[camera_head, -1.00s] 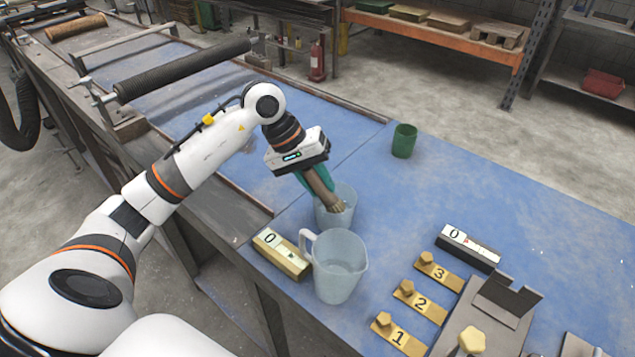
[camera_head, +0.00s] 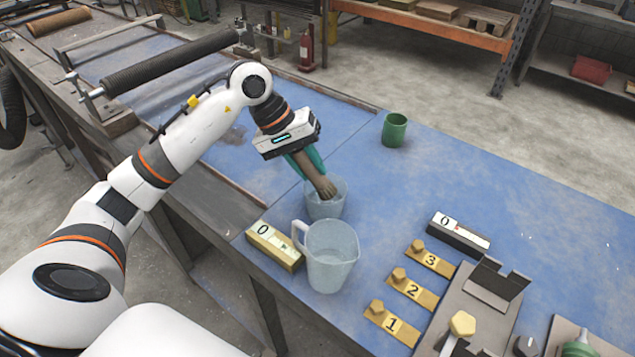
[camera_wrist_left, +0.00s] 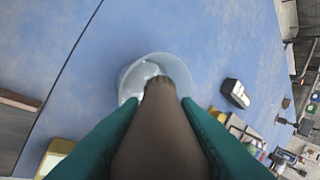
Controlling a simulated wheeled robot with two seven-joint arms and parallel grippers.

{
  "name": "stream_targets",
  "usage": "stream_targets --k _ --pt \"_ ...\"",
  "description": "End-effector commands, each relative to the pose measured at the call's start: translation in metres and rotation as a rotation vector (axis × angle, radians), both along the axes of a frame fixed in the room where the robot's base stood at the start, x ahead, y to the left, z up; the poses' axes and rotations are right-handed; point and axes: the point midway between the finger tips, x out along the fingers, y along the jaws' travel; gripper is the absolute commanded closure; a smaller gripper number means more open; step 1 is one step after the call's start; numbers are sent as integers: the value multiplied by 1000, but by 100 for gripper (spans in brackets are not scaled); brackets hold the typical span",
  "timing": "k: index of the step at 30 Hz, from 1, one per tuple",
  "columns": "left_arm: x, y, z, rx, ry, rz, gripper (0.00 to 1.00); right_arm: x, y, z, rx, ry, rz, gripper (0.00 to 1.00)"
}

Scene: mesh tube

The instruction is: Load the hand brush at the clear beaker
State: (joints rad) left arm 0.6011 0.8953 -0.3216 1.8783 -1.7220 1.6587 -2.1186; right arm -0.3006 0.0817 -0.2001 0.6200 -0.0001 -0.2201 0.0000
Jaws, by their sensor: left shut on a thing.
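The brown hand brush (camera_head: 322,183) is held tilted, its lower end at the mouth of the clear beaker (camera_head: 325,208). That end appears to be inside the rim; whether it touches the beaker is unclear. My left gripper (camera_head: 308,163) has teal fingers and is shut on the brush above the beaker. In the left wrist view the brush (camera_wrist_left: 158,135) lies between the teal fingers, its far end overlapping the round beaker (camera_wrist_left: 178,68). The beaker stands upright on the blue table. My right gripper is not in view.
A clear handled jug (camera_head: 330,262) stands close in front of the beaker. A yellow block marked 0 (camera_head: 274,250) is at its left. A green cup (camera_head: 394,130) stands behind right. Numbered yellow plates and a dark-fronted 0 block (camera_head: 458,238) lie right. Blue table between is clear.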

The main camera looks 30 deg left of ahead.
Motion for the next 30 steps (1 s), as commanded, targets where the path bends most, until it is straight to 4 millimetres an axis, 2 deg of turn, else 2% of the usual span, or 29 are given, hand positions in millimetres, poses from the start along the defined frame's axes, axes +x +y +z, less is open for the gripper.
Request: stream_targets --k 1,21,30 --pt "0 0 7 0 -3 -1 94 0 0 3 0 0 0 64" --pt "0 0 61 0 -2 0 94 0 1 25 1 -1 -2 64" --pt "0 0 71 -1 0 0 94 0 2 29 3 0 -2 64"
